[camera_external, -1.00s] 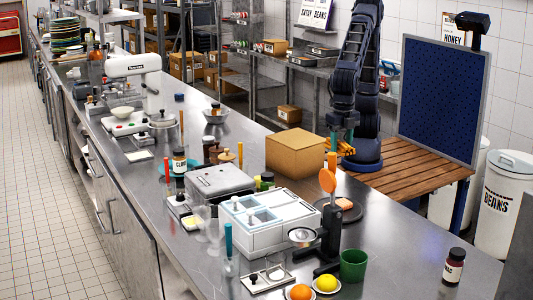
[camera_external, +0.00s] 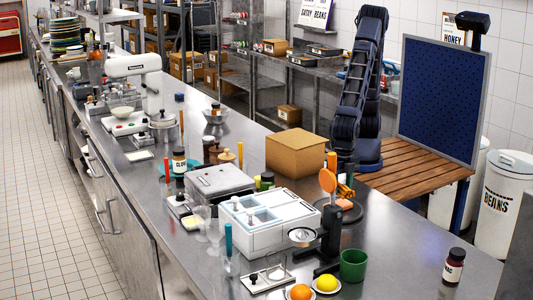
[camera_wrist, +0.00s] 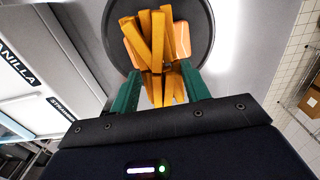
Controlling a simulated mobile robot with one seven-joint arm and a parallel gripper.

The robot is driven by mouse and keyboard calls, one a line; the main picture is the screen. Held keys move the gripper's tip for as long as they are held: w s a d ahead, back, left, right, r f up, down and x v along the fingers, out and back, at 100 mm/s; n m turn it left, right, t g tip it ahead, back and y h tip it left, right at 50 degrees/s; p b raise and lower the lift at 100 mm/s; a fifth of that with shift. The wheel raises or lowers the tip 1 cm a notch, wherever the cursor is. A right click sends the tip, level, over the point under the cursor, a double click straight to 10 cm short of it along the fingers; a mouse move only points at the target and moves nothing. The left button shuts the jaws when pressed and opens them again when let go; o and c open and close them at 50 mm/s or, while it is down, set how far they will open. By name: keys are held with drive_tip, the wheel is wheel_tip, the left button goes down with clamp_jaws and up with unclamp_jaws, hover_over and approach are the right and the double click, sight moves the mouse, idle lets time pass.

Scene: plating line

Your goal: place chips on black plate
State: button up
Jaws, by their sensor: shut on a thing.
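The chips (camera_wrist: 150,35) are a bundle of yellow-orange sticks. My gripper (camera_wrist: 160,88) has its green fingers shut on them, one on each side. In the wrist view the chips overlap the black plate (camera_wrist: 205,42), a round dark dish. A salmon-orange piece (camera_wrist: 182,38) lies on the plate, partly hidden behind the chips. In the external view the chips (camera_external: 345,191) are just above the plate (camera_external: 352,217), behind an orange round-headed tool. I cannot tell whether the chips touch the plate or the piece. The fingers are mostly hidden in the external view.
A white lidded bin unit (camera_external: 270,220) stands left of the plate. A black stand (camera_external: 330,240) and a green cup (camera_external: 353,264) are in front. A cardboard box (camera_external: 296,153) is behind left. The counter right of the plate is clear.

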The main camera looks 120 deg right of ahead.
sight(341, 196)
drive_tip(key=shift+f, duration=2.2)
drive_tip(key=o, duration=1)
drive_tip(key=shift+f, duration=0.1)
